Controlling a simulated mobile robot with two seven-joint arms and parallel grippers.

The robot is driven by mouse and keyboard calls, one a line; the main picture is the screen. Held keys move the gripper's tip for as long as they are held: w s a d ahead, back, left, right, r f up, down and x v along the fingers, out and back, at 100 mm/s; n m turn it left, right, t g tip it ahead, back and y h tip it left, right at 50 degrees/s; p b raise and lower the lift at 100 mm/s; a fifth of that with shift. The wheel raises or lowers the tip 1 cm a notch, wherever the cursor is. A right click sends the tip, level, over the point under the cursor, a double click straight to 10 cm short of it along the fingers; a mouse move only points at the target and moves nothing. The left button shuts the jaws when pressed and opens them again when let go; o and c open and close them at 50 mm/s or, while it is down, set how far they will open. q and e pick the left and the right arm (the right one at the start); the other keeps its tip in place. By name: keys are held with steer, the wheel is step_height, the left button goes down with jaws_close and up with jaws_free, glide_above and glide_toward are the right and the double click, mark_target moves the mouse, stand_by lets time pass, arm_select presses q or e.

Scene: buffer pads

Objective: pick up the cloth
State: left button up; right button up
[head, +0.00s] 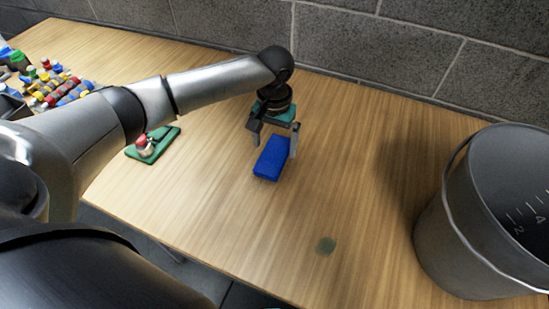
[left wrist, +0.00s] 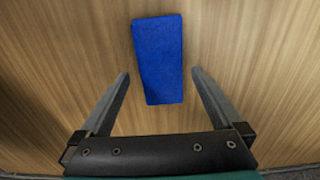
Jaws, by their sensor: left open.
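The cloth (head: 271,158) is a blue, folded rectangular block lying on the wooden table. My left gripper (head: 273,150) is open above it, its fingers to either side of the cloth's far part in the head view. In the left wrist view the blue cloth (left wrist: 158,58) lies ahead of and partly between the two open fingers (left wrist: 160,75), and nothing is held. My right gripper is not in view.
A grey bucket (head: 450,225) stands at the right. A green pad with a small red-topped item (head: 145,148) lies left of the cloth. Several colourful bottles (head: 55,88) stand at the far left. A block wall runs behind.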

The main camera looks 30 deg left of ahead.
mark_target(274, 153)
arm_select(q)
step_height(274, 153, down, 3)
steer(key=shift+r+b, duration=0.15)
steer(key=shift+b, duration=0.2)
steer(key=c, duration=1.2)
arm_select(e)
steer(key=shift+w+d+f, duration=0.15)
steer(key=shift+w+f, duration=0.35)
arm_select(q)
steer(key=shift+r, duration=0.1)
